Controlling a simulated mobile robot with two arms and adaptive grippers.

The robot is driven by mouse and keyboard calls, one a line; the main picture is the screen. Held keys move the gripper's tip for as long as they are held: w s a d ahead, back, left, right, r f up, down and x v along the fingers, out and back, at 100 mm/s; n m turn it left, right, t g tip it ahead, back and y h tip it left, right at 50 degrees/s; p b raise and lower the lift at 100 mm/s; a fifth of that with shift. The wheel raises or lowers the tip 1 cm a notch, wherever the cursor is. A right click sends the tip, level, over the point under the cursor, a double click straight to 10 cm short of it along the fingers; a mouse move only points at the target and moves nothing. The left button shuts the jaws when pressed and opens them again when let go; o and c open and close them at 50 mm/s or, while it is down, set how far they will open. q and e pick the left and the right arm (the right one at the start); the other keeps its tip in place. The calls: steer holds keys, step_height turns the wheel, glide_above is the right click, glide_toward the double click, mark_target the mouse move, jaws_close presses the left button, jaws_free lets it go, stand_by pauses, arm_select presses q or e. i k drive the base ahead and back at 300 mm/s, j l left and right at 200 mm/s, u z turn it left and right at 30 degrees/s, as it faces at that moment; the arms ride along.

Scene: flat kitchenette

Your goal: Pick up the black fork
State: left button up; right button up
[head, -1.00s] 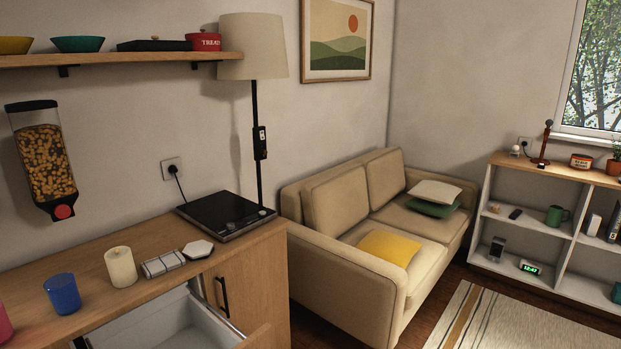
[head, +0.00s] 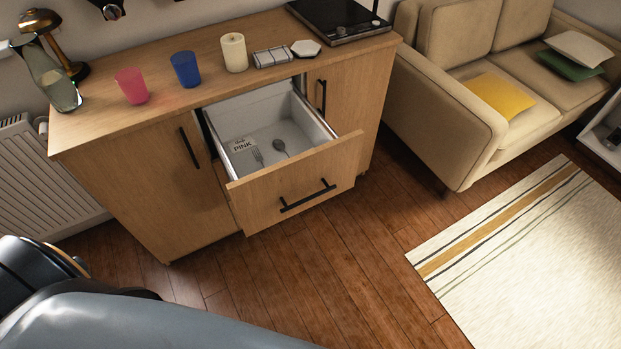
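A dark fork (head: 257,155) lies inside the open drawer (head: 294,185) of the wooden cabinet, in the head view. It looks grey-black at this distance. A dark spoon (head: 280,148) lies to its right, and a white card reading "PINK" (head: 241,145) lies to its left. Part of my own body shows at the lower left. Neither of my grippers is in view.
On the cabinet top stand a pink cup (head: 132,86), a blue cup (head: 185,69), a candle (head: 233,52) and a black hob (head: 338,20). A sofa (head: 440,125) stands to the right. Wooden floor (head: 330,260) is clear before the drawer; a striped rug (head: 540,250) lies right.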

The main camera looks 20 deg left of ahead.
mark_target(257, 158)
steer(key=u, duration=1.4)
steer(key=j+z, duration=0.2)
steer(key=i+l, duration=0.05)
